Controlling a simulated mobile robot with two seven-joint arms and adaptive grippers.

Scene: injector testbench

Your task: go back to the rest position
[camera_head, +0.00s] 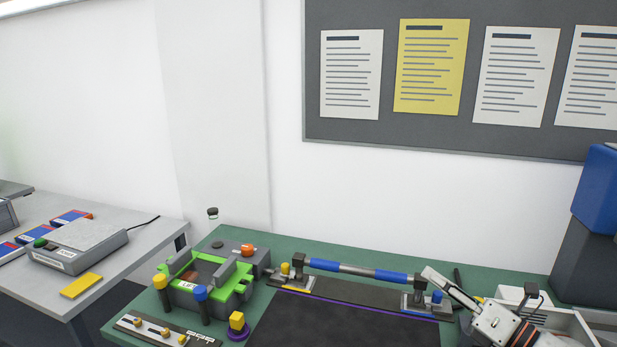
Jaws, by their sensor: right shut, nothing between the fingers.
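My right gripper (433,275) comes in from the lower right corner. Its light grey fingers are together and empty, and they point up and to the left. I cannot tell whether the fingers touch anything. My left gripper is not in view.
On the green bench (290,245) stand a bright green fixture (237,287), blue and yellow knobs and a dark mat (340,325). A light grey tray (570,325) and blue-and-black boxes (605,190) are right. A grey table (120,275) stands left.

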